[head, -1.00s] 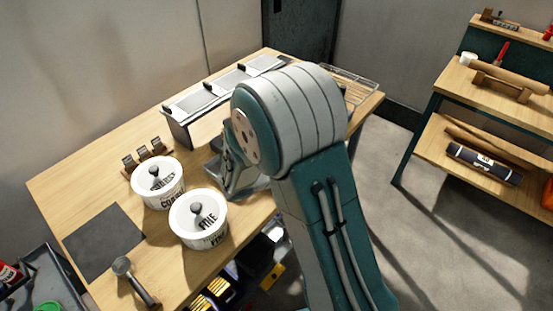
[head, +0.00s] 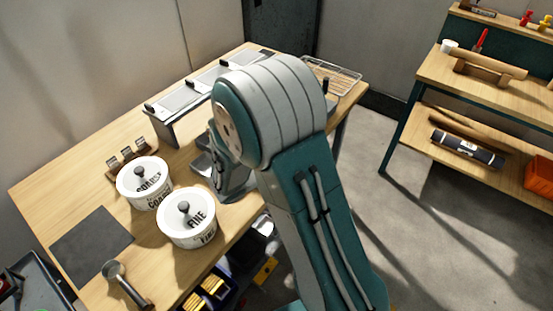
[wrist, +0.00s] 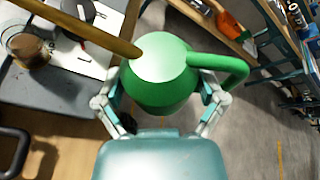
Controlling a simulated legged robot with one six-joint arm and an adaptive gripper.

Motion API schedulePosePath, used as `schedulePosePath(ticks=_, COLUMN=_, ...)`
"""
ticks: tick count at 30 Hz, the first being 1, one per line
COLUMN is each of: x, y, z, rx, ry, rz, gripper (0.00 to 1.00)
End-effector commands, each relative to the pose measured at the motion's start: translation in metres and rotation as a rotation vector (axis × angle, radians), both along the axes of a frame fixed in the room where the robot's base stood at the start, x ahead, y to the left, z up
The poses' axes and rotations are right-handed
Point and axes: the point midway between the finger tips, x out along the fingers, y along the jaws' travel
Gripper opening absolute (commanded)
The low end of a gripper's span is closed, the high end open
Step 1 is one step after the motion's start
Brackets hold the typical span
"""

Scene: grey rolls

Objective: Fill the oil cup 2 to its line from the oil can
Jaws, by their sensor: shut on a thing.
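A green oil can (wrist: 160,85) with a long brass spout (wrist: 85,28) and a green handle (wrist: 235,75) fills the middle of the wrist view. My gripper (wrist: 163,108) is shut on the can's body, one finger on each side. The spout points to the upper left. A glass cup with brown oil (wrist: 30,50) stands at the upper left, just below the spout in the picture. A second cup (wrist: 78,12) is partly cut off at the top edge. I cannot tell which is oil cup 2, and no fill line is readable. In the head view my arm hides the gripper and can.
On the wooden bench (head: 75,175) stand two lidded white jars marked COARSE (head: 145,185) and FINE (head: 187,220), a dark mat (head: 92,245), a metal-headed tool (head: 125,283) and a metal rack (head: 200,92). A shelf unit (head: 440,100) stands right, with open floor between.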

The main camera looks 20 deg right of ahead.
Motion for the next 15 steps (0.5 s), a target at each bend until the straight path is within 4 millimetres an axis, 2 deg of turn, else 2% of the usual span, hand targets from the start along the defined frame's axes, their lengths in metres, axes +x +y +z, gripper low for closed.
schedulePosePath(ticks=6, x=0.003, y=0.002, z=-0.003, rx=0.086, ry=-0.125, rz=0.000, gripper=0.47)
schedulePosePath(ticks=15, x=0.017, y=0.011, z=-0.003, rx=0.245, ry=-0.367, rz=0.003, gripper=0.47)
